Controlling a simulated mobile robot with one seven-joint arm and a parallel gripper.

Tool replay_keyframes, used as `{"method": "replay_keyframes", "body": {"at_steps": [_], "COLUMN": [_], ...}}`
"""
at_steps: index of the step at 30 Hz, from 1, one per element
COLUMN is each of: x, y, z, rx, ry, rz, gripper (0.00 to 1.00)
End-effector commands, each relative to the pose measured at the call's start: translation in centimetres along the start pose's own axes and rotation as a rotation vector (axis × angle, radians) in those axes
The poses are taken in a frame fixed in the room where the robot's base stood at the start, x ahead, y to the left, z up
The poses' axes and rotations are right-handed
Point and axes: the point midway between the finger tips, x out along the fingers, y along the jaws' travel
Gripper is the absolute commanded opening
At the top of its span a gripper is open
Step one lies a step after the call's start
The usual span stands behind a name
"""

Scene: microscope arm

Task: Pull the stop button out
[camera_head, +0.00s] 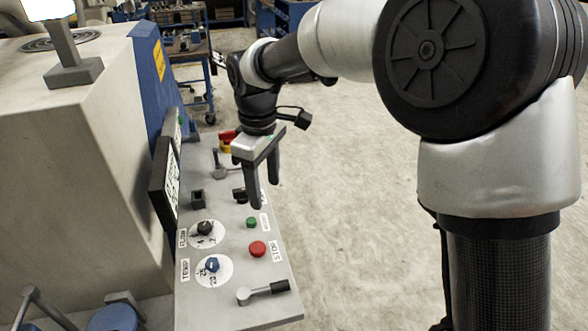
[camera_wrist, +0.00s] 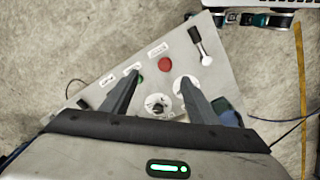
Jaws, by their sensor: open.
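The stop button is a red round knob (camera_head: 257,249) on the sloped grey control panel (camera_head: 236,312), beside a label reading STOP. It also shows as a red disc in the wrist view (camera_wrist: 165,65), beyond my fingertips and between their directions. My gripper (camera_head: 265,195) is open and empty, fingers pointing down above the panel. In the head view it is up and back from the red button, apart from it. Whether the button is pressed in or out cannot be told.
A screen (camera_head: 167,185) stands along the panel's left side. Open floor lies to the right.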

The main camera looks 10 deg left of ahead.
Motion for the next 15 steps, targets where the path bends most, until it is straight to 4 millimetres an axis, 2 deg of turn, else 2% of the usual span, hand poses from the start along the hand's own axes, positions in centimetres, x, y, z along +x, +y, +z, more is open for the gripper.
{"method": "replay_keyframes", "body": {"at_steps": [1,5,11,15], "x": [1.2,2.6,4.8,7.7], "y": [-0.5,-1.1,-1.3,-1.5], "z": [-1.4,-3.1,-3.3,-3.2], "rx": [-0.042,-0.099,-0.109,-0.109], "ry": [-0.005,-0.009,-0.011,-0.013], "rz": [-0.018,-0.039,-0.045,-0.045], "gripper": [0.54,0.54,0.54,0.54]}}
